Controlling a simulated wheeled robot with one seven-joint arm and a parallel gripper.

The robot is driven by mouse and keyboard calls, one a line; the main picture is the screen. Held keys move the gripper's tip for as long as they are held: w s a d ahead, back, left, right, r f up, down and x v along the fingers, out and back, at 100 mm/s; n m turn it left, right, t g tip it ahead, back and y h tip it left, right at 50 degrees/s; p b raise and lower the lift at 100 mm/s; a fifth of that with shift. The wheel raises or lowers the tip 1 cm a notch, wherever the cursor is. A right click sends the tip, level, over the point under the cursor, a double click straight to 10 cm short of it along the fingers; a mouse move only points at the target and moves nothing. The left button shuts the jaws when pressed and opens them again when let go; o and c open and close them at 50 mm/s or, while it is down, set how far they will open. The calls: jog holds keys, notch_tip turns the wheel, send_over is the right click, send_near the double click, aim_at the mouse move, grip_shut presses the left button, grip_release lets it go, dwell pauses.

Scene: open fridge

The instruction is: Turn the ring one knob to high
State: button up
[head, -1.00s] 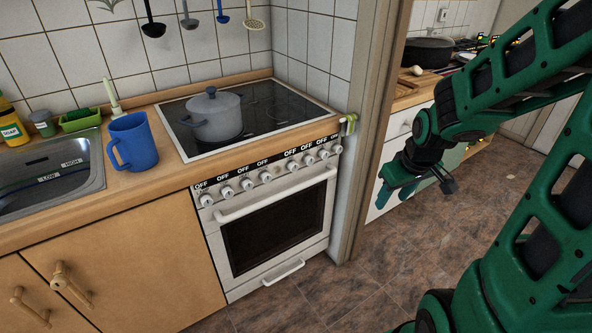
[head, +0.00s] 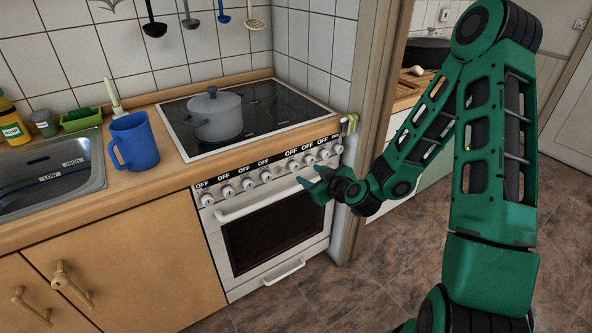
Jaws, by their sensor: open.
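The white stove (head: 275,225) has a row of several white knobs along its front panel, with OFF labels above them. The leftmost knob (head: 207,200) and the other left-hand knobs, such as the third one (head: 247,184), are uncovered. Which knob is ring one, I cannot tell. My gripper (head: 308,183) is open and empty, in front of the right half of the panel by the right end of the oven handle (head: 262,201). Its green fingers point left toward the stove. I cannot tell whether they touch anything.
A grey lidded pot (head: 214,117) stands on the black cooktop (head: 272,108). A blue mug (head: 134,143) is on the counter beside the sink (head: 84,179). A door frame (head: 365,120) rises right of the stove. The floor before the stove is clear.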

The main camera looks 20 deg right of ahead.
aim_at(296, 167)
jog(key=x, duration=1.1)
jog(key=shift+d, duration=0.1)
jog(key=c, duration=1.1)
